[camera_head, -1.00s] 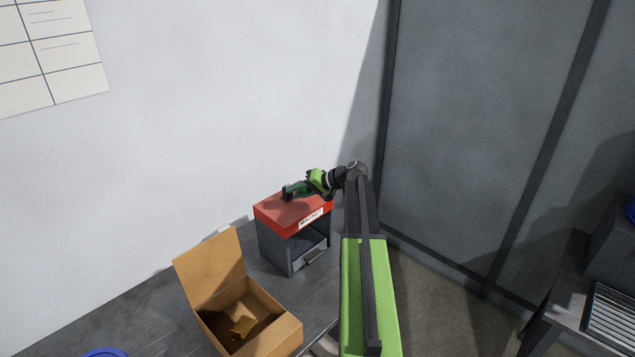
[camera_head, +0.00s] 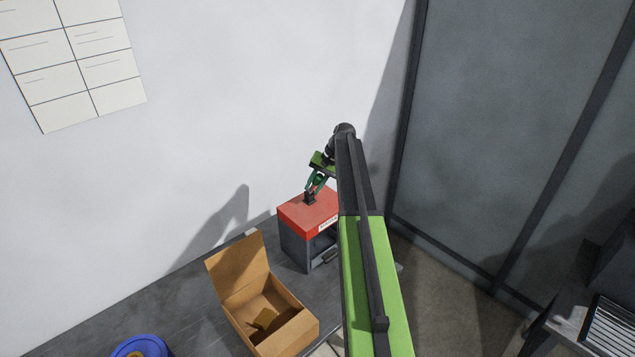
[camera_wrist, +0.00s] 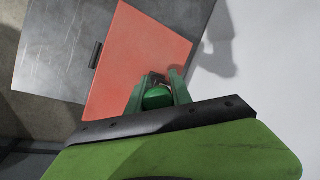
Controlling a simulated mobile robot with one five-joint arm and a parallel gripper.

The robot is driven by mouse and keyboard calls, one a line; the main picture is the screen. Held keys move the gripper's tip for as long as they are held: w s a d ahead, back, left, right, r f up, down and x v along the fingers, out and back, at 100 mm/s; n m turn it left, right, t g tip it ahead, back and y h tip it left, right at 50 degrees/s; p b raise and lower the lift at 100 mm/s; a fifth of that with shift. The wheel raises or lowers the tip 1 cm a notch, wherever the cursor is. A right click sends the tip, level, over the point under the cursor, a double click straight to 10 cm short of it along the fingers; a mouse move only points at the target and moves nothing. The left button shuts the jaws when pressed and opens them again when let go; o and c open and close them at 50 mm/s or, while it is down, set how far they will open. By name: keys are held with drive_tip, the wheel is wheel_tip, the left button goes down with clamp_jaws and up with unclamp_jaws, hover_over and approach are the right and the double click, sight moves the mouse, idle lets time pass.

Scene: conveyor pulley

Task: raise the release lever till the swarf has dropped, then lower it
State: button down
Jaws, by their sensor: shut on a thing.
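The release lever (camera_head: 309,197) stands on the red top (camera_head: 296,213) of a grey box, its dark base on the top and its green handle rising steeply from it. My gripper (camera_head: 318,180) is shut on the handle above the red top. In the wrist view the rounded green end of the lever (camera_wrist: 157,98) sits between my two green fingers (camera_wrist: 157,92). I see no swarf. The inside of the grey box (camera_head: 293,248) is mostly dark, and my arm covers part of its right side.
An open cardboard box (camera_head: 228,259) with a small brown piece inside stands on the dark bench (camera_head: 190,293) at front left. A blue round container (camera_head: 142,344) is at the bottom edge. White wall is behind; a grey framed panel (camera_head: 490,130) is to the right.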

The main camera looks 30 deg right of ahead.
drive_tip(key=shift+w+r+g+p, duration=0.2)
drive_tip(key=shift+w+g+p, duration=0.15)
drive_tip(key=shift+g, duration=0.15)
drive_tip(key=c, duration=1.4)
unclamp_jaws()
drive_tip(key=shift+w, duration=0.1)
drive_tip(key=shift+c, duration=0.2)
drive_tip(key=shift+a, duration=0.1)
drive_tip(key=p+v, duration=0.7)
drive_tip(key=shift+r, duration=0.2)
